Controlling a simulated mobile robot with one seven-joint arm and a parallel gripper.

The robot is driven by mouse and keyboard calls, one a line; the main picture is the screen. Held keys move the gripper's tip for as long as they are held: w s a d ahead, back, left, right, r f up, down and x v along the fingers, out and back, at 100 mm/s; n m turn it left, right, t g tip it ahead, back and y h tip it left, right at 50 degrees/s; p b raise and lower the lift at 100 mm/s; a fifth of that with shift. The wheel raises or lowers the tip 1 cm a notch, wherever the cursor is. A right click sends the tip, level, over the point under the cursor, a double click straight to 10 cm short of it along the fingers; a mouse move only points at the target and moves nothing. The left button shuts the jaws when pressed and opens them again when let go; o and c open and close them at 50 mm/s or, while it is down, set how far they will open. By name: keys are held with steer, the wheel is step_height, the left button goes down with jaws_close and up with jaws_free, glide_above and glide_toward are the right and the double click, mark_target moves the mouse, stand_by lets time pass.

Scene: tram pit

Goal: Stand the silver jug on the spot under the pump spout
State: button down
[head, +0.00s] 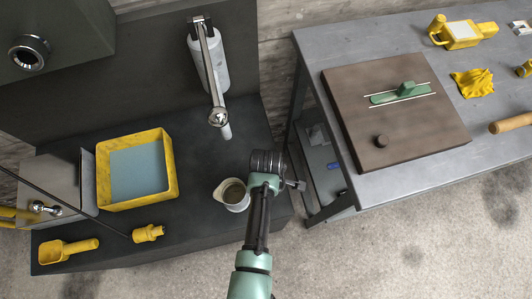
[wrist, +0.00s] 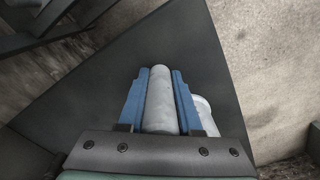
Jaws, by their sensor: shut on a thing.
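The silver jug (head: 232,194) is upright on or just above the dark bench, its open top showing a brownish inside. My gripper (head: 283,184) is at its right side. In the wrist view my gripper (wrist: 160,98) has its blue fingers shut on a pale grey upright bar (wrist: 161,100), which looks like the jug's handle. Part of the jug's pale body (wrist: 206,115) shows behind the right finger. The pump (head: 208,62) is on the back wall, with a ball-ended lever and a short pale spout (head: 226,132) above the bench, behind the jug. I cannot make out a marked spot under it.
A yellow tray (head: 170,170) with a blue-grey inside stands left of the jug. A yellow scoop (head: 68,250) and a yellow fitting (head: 147,233) lie at the bench front. A grey table (head: 310,60) with a brown board stands to the right. The bench between jug and spout looks clear.

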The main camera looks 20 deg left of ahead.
steer(key=shift+w+a+f+b, duration=0.1)
steer(key=shift+w+a+b, duration=0.4)
steer(key=shift+w+b, duration=0.65)
steer(key=shift+w+a+b, duration=0.55)
steer(key=shift+w+b, duration=0.05)
steer(key=shift+w, duration=1.05)
steer(key=shift+w+a+f+b, duration=0.1)
steer(key=shift+w+a+b, duration=0.4)
steer(key=shift+w+b, duration=0.65)
steer(key=shift+w+a+r, duration=0.15)
steer(key=shift+w+r, duration=0.05)
steer(key=shift+w, duration=0.4)
steer(key=c, duration=0.5)
jaws_free()
step_height(320, 180, up, 13)
steer(key=p, duration=0.3)
